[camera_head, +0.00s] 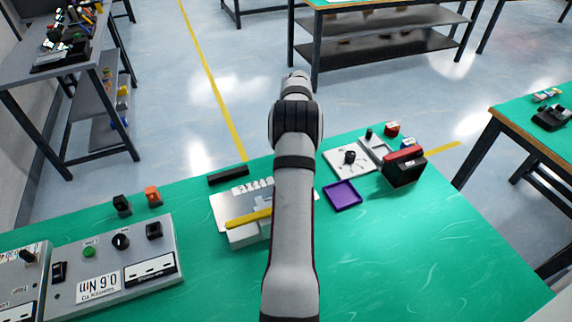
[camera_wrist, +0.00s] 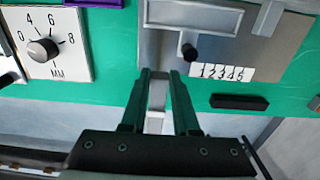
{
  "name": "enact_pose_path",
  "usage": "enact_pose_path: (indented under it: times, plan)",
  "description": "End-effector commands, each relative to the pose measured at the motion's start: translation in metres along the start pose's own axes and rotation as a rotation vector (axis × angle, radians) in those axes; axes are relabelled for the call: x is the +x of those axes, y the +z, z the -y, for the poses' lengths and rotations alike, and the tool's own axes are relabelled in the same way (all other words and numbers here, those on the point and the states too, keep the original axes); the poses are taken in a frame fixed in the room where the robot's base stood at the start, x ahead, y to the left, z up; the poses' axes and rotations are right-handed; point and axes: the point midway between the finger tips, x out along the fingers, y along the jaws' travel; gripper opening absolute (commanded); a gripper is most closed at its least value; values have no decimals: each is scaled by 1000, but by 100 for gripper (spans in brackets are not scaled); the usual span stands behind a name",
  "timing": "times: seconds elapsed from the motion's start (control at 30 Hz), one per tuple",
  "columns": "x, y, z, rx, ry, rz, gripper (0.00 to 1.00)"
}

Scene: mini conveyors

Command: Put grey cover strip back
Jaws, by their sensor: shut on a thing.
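My gripper (camera_wrist: 160,75) is shut on a narrow light grey piece, which looks like the grey cover strip (camera_wrist: 157,95), between its two dark fingers. The fingertips are in front of the lower edge of a grey device (camera_wrist: 160,50). The device has a pale-outlined rectangular frame (camera_wrist: 195,15), a black knob (camera_wrist: 189,52) and a label reading 12345 (camera_wrist: 222,71). In the head view my arm hides my gripper and part of the device (camera_head: 228,203), which carries a yellow bar (camera_head: 248,217). I cannot tell whether the strip touches the device.
A black bar (camera_head: 228,175) lies behind the device. A purple tray (camera_head: 342,194), a white dial plate (camera_head: 350,158) and a red-and-black box (camera_head: 403,168) stand to the right. A grey control panel (camera_head: 115,262) is at left. The green table's front right is clear.

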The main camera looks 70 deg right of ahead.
Motion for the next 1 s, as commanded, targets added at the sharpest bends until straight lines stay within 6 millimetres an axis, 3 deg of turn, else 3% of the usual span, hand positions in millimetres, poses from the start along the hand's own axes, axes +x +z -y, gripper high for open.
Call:
enact_pose_path:
  times: [0.13,0.4,0.87,0.9,1.0]
  plan:
    - [14,-18,13,-1,0,0,0]
    - [54,-19,15,-1,0,1,0]
    - [62,-19,14,0,0,1,0]
    - [63,-19,14,0,0,0,32]
    - [62,-19,14,-1,0,0,50]
